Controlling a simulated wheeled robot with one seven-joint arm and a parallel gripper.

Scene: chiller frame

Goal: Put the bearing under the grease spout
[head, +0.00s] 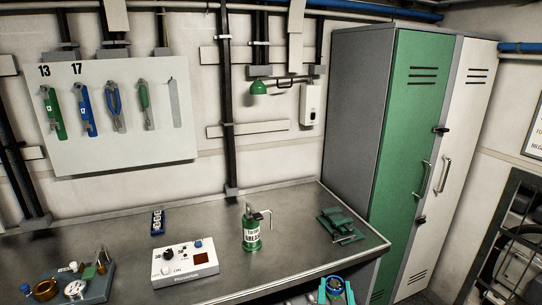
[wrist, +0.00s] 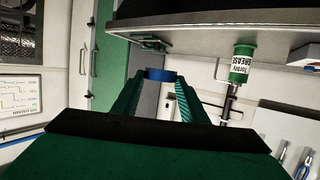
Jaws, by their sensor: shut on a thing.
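The green grease can (head: 252,236) with a white label stands upright on the metal bench. Its thin spout (head: 268,214) bends out to the right at the top. The can also shows upside down at the upper right of the wrist view (wrist: 243,65). My gripper (head: 336,291) is at the bottom of the head view, in front of the bench edge and to the right of the can. It is shut on a blue ring, the bearing (wrist: 160,75), held between the fingertips. The bearing is apart from the spout. The lower part of the gripper is cut off in the head view.
A white control box (head: 185,262) and a blue block (head: 157,222) are left of the can. A green clamp-like fixture (head: 340,225) lies to its right. A tray with a gauge (head: 75,289) is at lower left. Tall lockers (head: 405,150) stand right of the bench.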

